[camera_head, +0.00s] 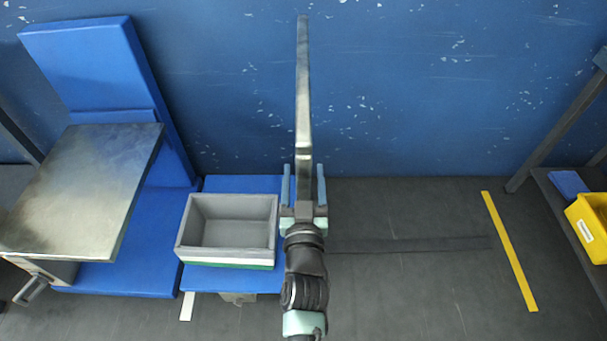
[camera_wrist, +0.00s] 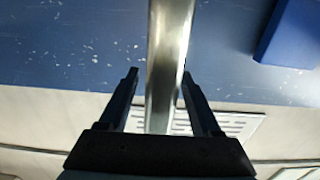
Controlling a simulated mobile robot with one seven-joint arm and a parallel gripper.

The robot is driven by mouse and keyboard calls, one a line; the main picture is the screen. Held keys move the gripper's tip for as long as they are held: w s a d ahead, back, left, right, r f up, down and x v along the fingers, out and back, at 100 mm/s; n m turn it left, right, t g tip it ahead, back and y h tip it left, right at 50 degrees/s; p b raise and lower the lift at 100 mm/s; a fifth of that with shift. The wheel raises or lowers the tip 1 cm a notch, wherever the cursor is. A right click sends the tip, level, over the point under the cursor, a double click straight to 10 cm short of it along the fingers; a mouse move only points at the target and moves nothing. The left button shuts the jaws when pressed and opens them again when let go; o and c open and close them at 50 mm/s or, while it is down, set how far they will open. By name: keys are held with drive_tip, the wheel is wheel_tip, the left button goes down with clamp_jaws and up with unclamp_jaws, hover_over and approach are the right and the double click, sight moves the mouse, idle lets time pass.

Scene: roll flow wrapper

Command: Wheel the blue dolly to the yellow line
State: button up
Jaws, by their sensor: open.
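The blue dolly (camera_head: 235,281) is a low blue deck left of centre in the head view, bearing a grey bin (camera_head: 226,258). A tall metal post (camera_head: 303,90) rises at its right side, apparently its handle; the joint is hidden behind my arm. My gripper (camera_head: 303,172) is open, with one finger on each side of the post. The wrist view also shows the post (camera_wrist: 168,60) between the two fingers of my gripper (camera_wrist: 158,76), with a gap at the left finger. The yellow line (camera_head: 510,250) lies on the floor to the right, apart from the dolly.
A blue stand with a steel plate (camera_head: 85,185) is close on the left. A white floor mark (camera_head: 187,306) is by the dolly. Dark floor with a darker strip (camera_head: 410,244) lies clear toward the line. A shelf with a yellow bin (camera_head: 590,225) stands far right.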

clamp_jaws()
idle(1.3)
